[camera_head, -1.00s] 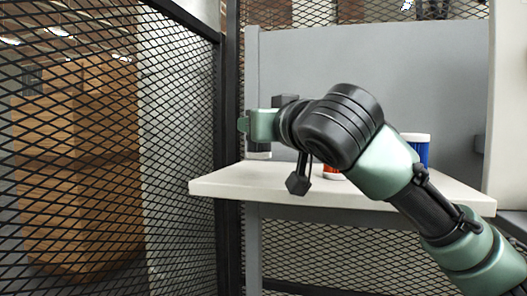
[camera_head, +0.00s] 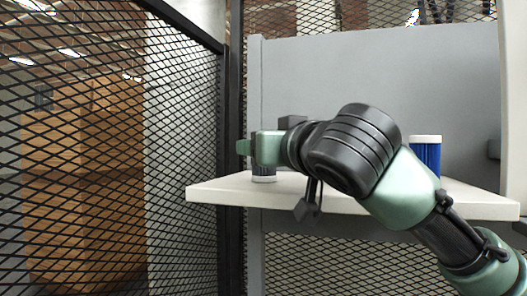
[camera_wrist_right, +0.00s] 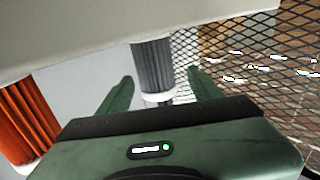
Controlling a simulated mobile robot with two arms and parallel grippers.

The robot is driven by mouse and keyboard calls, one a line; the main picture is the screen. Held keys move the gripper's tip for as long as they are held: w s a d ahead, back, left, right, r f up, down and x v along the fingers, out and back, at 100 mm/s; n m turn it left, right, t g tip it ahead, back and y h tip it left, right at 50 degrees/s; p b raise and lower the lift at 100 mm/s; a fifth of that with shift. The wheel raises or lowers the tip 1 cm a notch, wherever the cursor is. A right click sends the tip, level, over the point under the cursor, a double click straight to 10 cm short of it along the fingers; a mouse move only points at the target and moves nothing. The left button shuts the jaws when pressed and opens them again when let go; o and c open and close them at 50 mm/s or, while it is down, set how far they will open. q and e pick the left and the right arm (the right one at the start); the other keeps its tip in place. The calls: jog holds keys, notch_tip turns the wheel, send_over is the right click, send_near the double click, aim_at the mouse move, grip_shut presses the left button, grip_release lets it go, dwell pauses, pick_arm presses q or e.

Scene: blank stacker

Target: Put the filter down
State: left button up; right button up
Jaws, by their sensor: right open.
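A grey pleated filter with white end caps (camera_wrist_right: 153,68) is in the right wrist view. It lies between the two green fingers of my right gripper (camera_wrist_right: 160,77), with a gap on each side; the jaws are open. In the head view, the filter's lower part (camera_head: 264,173) shows below my right gripper (camera_head: 246,147), at the left part of the white shelf (camera_head: 228,194). It looks upright with its base at the shelf; the gripper hides its upper part. My left gripper is in neither view.
A blue filter with a white cap (camera_head: 426,155) stands on the shelf at the right, behind my arm. An orange-red filter (camera_wrist_right: 25,115) shows at the left of the wrist view. Black mesh fencing (camera_head: 180,150) is left of the shelf; a grey panel (camera_head: 400,80) stands behind.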

jog(key=b+v, duration=0.4)
jog(key=v, duration=0.6)
jog(key=shift+s+d, duration=0.1)
jog(key=shift+s, duration=0.4)
